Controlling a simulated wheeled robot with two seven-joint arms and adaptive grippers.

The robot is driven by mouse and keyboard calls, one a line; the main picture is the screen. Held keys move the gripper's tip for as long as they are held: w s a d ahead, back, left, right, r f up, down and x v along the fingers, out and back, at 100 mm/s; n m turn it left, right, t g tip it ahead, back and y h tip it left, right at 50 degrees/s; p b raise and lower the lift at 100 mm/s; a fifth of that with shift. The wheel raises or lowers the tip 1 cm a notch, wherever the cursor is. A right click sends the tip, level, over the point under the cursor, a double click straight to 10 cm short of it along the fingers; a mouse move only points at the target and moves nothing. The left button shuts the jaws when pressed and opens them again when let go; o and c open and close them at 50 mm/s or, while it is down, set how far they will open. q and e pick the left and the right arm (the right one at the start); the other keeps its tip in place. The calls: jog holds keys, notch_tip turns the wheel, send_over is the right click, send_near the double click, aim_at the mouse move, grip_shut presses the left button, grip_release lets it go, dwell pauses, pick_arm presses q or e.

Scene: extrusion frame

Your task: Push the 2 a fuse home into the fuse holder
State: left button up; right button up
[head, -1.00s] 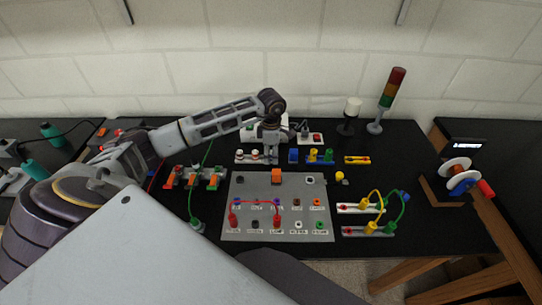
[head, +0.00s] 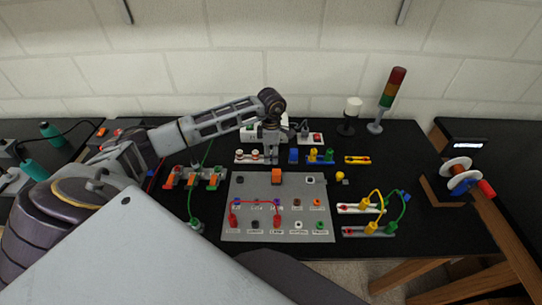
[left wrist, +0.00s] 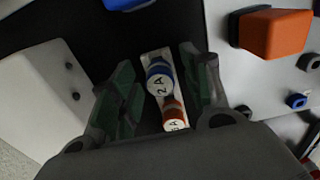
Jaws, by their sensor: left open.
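The 2 A fuse (left wrist: 159,80), white with blue bands, stands on a narrow white holder strip (left wrist: 154,56) in the left wrist view. A 5 A fuse (left wrist: 173,114) with red bands stands beside it, nearer the camera. My left gripper (left wrist: 160,85) is open, its green-padded fingers on either side of the strip, apart from the 2 A fuse. In the head view my left gripper (head: 271,152) points down over the right end of the strip (head: 246,161) and hides the 2 A fuse there. I cannot tell how deep the fuse sits. My right gripper is out of view.
The grey panel (head: 243,190) with an orange block (head: 277,176) lies in front. A white box (head: 251,131) stands behind. A signal tower (head: 388,97) stands at back right.

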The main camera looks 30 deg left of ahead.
aim_at(271, 152)
pick_arm(q)
jog(key=shift+c, duration=0.3)
grip_shut()
dwell(0.3)
jog(key=shift+r, duration=0.35)
jog(key=shift+r, duration=0.35)
jog(key=shift+r+p, duration=1.25)
jog(key=shift+r, duration=1.2)
